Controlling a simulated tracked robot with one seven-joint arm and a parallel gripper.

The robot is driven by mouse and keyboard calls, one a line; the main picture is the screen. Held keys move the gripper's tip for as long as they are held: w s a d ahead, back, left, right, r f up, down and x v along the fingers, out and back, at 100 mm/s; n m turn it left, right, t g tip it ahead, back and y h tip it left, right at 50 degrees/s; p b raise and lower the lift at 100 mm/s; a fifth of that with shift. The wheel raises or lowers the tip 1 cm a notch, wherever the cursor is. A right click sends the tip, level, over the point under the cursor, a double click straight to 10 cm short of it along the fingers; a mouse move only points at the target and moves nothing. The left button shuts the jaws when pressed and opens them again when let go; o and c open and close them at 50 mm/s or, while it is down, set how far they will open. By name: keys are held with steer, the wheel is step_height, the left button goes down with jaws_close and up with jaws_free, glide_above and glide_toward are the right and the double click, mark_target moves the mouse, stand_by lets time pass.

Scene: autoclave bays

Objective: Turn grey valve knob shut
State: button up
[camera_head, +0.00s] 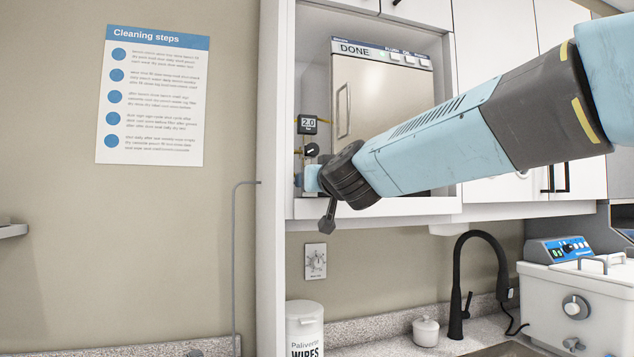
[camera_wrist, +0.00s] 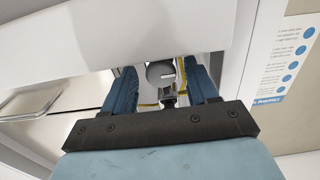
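The grey valve knob (camera_wrist: 158,71) shows in the wrist view as a round disc with a pale bar across it, in front of a small fitting with yellow tubing. My gripper (camera_wrist: 160,68) has its two dark blue fingers apart, one on each side of the knob, with a gap visible on both sides. I cannot tell the exact depth between fingertips and knob. In the head view my gripper (camera_head: 299,180) is at the left inner side of the autoclave bay, mostly hidden behind my wrist. I cannot make out the grey knob there.
A small dark dial (camera_head: 312,150) and a display reading 2.0 (camera_head: 308,124) sit just above my gripper. The autoclave (camera_head: 385,85) shows DONE. The white bay side panel (camera_head: 273,230) stands close to the left. A black faucet (camera_head: 457,285) rises below right.

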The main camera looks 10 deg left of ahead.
steer(key=c, duration=0.9)
steer(key=shift+d, duration=0.1)
steer(key=shift+c, duration=0.3)
